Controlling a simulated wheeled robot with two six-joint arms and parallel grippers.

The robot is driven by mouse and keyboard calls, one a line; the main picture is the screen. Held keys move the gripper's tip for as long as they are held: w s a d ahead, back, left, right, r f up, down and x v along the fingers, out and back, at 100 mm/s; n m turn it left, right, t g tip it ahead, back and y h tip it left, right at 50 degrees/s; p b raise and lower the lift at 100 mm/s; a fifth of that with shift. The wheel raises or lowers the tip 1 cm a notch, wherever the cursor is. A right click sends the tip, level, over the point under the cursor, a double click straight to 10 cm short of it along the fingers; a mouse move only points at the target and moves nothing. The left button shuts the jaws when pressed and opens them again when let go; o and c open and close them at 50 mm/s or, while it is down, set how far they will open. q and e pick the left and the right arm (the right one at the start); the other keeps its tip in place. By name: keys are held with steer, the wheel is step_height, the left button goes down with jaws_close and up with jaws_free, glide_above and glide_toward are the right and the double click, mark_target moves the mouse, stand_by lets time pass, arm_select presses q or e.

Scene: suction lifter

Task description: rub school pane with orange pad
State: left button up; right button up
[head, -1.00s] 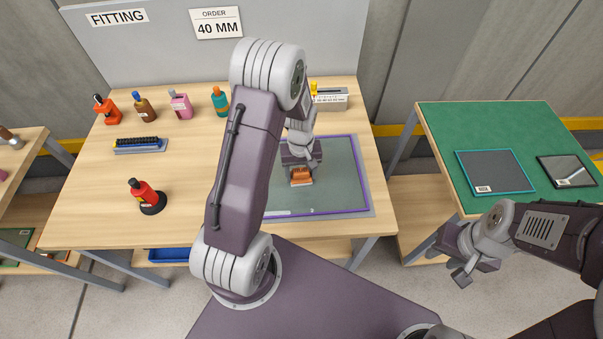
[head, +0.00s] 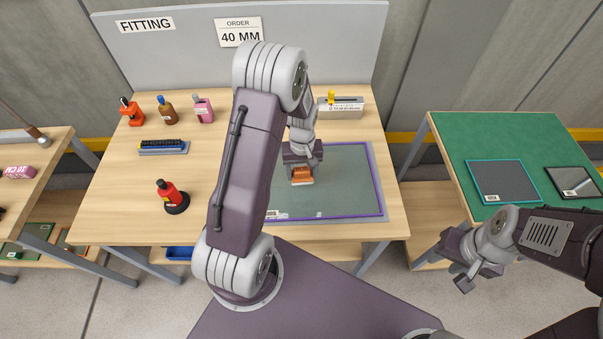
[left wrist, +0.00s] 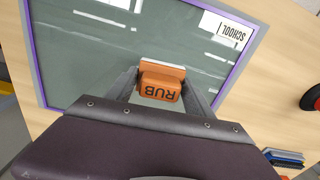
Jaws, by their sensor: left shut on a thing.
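The school pane is a grey-green sheet with a purple edge (head: 345,188), lying flat on the wooden table; my left arm hides part of it. In the left wrist view its white SCHOOL label (left wrist: 228,30) shows at a corner. My left gripper (head: 301,168) is shut on the orange pad (head: 302,176), which is marked RUB and has a pale underside layer (left wrist: 162,69). The pad is over the pane and looks to be on or very close to its surface. My right gripper (head: 470,272) hangs by the green table, apparently empty; its opening is unclear.
Several bottles (head: 203,109) stand along the table's back left. A grey box (head: 341,107) stands behind the pane. The green table (head: 450,135) holds two other panes (head: 502,181).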

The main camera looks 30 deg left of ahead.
arm_select(q)
steer(key=r+p, duration=0.2)
steer(key=r, duration=0.1)
steer(key=shift+a, duration=0.2)
steer(key=shift+r+p, duration=0.25)
steer(key=shift+p, duration=0.05)
steer(key=shift+d+r, duration=0.1)
steer(key=shift+r, duration=0.1)
